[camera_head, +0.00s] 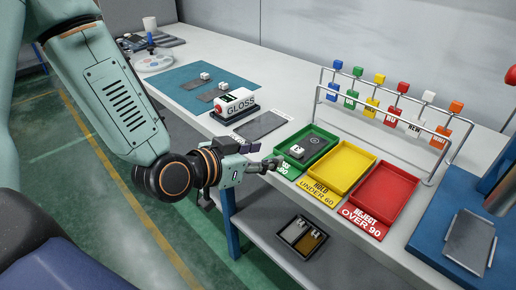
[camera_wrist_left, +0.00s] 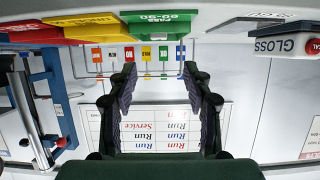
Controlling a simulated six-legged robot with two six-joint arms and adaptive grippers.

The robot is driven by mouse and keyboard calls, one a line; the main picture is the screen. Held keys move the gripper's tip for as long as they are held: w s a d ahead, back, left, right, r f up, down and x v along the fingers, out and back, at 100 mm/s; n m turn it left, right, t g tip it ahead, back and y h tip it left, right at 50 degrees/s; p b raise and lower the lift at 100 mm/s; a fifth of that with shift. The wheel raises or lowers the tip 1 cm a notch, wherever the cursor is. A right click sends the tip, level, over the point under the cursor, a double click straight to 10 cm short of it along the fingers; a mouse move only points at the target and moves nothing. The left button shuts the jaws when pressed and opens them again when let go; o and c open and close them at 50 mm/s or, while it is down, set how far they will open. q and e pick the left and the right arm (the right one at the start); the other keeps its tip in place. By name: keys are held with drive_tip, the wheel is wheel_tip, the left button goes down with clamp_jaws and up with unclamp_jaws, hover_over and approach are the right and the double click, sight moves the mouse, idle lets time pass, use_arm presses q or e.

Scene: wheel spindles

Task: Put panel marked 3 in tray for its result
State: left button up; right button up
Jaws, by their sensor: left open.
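A dark panel (camera_head: 314,144) with a small pale block at one end lies in the green tray (camera_head: 284,153); I cannot read its number. The green tray's label shows in the left wrist view as PASS 60-90. The yellow tray (camera_head: 340,167), labelled HOLD UNDER 60, and the red tray (camera_head: 385,195), labelled REJECT OVER 90, stand to its right. My left gripper (camera_head: 272,164) is at the green tray's near left edge. In the left wrist view its fingers (camera_wrist_left: 160,95) are apart with nothing between them. My right gripper is not in view.
A gloss meter (camera_head: 235,103) stands left of the trays, with a dark flat plate (camera_head: 261,126) beside it. Two grey panels with white blocks lie on the teal mat (camera_head: 181,84). A rack of coloured tags (camera_head: 390,105) stands behind the trays. A lower shelf holds a small box (camera_head: 301,236).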

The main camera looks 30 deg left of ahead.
use_arm(q)
drive_tip(key=s+f+n+g+y, duration=0.1)
drive_tip(key=s+f+g, duration=0.4)
drive_tip(key=f, duration=0.4)
drive_tip(key=s+f+n+g+y, duration=0.1)
drive_tip(key=s+f+g, duration=0.1)
drive_tip(key=s+f, duration=0.6)
drive_tip(key=s+a+f+n+g+y, duration=0.1)
drive_tip(key=s+f+g, duration=0.2)
drive_tip(key=s+f, duration=0.2)
drive_tip(key=s+a+f+n+g+y, duration=0.1)
drive_tip(key=s+f+g, duration=0.1)
drive_tip(key=s+f, duration=0.3)
drive_tip(key=s, duration=0.4)
drive_tip(key=shift+s+a+g+y, duration=0.3)
drive_tip(key=shift+s+g, duration=0.1)
